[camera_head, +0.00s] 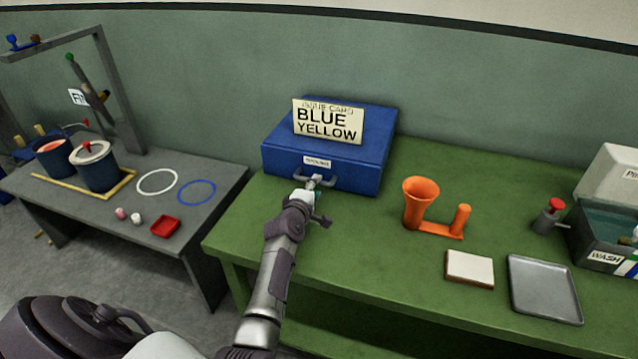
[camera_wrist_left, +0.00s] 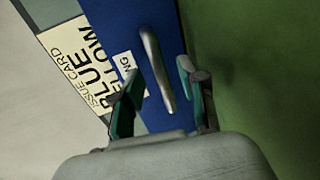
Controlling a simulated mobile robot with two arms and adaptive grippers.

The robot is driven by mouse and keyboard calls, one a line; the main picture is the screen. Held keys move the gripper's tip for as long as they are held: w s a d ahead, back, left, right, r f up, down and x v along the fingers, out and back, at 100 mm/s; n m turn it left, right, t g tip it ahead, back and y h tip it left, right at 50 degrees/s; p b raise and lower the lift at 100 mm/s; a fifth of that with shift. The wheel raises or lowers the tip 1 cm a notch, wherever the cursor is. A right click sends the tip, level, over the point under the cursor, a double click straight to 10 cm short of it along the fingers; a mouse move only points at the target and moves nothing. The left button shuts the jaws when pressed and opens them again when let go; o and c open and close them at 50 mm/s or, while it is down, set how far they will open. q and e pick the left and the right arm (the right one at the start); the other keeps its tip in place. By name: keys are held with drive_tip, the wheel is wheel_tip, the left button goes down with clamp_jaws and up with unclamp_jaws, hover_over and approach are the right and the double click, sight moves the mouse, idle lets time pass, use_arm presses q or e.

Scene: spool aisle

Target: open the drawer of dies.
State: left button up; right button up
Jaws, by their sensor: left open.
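The drawer of dies is in a blue cabinet (camera_head: 350,172) on the green table, with a small white label on its front face. Its front looks closed against the cabinet. A grey bar handle (camera_head: 329,181) sits below the label, and it also shows in the left wrist view (camera_wrist_left: 153,65). My left gripper (camera_head: 312,184) is at the handle, partly covering it. In the left wrist view my left gripper (camera_wrist_left: 158,85) is open, with the handle's end between its two fingers. I cannot tell whether either finger touches it. My right gripper is not in view.
A card reading "BLUE YELLOW" (camera_head: 328,122) stands on the cabinet. An orange funnel stand (camera_head: 418,205), white-topped block (camera_head: 470,268), grey tray (camera_head: 543,288) and wash box (camera_head: 605,240) are on the right. The grey table (camera_head: 85,215) at left holds pots and rings.

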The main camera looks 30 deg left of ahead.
use_arm(q)
drive_tip(key=x, duration=0.2)
drive_tip(key=shift+w, duration=0.25)
drive_tip(key=shift+w+a+f, duration=0.15)
drive_tip(key=shift+w, duration=0.35)
drive_tip(key=shift+c, duration=0.6)
clamp_jaws()
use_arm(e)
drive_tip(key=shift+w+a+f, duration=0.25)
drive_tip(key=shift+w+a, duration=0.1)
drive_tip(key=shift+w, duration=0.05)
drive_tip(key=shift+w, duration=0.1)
